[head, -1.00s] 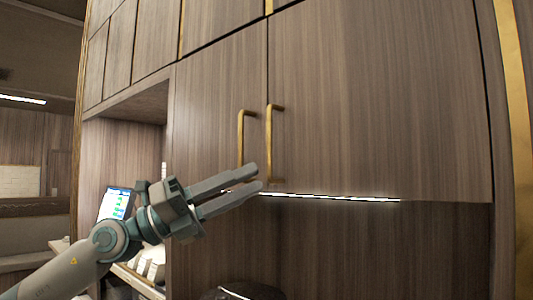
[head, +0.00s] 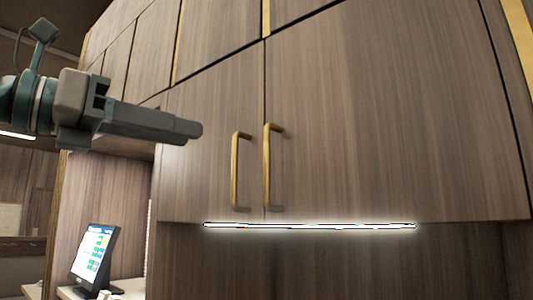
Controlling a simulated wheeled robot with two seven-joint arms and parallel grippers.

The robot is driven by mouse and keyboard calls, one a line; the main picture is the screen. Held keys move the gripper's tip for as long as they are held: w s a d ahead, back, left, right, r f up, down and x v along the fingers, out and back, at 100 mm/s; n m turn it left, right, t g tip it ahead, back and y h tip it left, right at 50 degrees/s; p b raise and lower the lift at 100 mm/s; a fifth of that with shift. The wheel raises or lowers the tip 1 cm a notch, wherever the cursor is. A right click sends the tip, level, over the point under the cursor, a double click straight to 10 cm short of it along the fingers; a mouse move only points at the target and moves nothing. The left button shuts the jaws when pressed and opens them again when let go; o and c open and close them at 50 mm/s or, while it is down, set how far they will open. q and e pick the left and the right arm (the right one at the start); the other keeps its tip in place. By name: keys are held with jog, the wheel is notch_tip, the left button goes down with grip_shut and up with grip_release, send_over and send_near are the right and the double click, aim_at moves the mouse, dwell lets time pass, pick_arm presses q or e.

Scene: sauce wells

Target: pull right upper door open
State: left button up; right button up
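The right upper door (head: 390,110) is a large brown wood-grain panel and is shut. Its brass bar handle (head: 267,167) stands upright near its lower left edge. The left upper door (head: 210,120) beside it is also shut, with a matching brass handle (head: 235,172) near its lower right edge. My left gripper (head: 195,130) is in the upper left, its fingers pointing right toward the handles and apart from them. The fingers overlap from this angle, so I cannot tell their gap. My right gripper is not in view.
A lit strip (head: 310,226) runs under the doors. A monitor (head: 93,252) stands on a counter at the lower left. More shut cabinet doors (head: 215,35) line the top. The space in front of the right door looks clear.

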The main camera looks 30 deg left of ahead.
aim_at(265, 150)
pick_arm(q)
jog(key=shift+w, duration=0.1)
jog(key=p+x, duration=0.6)
jog(key=x, duration=0.9)
jog(key=shift+w+d, duration=0.1)
jog(key=shift+w, duration=0.2)
jog(key=shift+p+x, duration=0.3)
jog(key=shift+x, duration=0.5)
jog(key=shift+f, duration=0.1)
grip_shut()
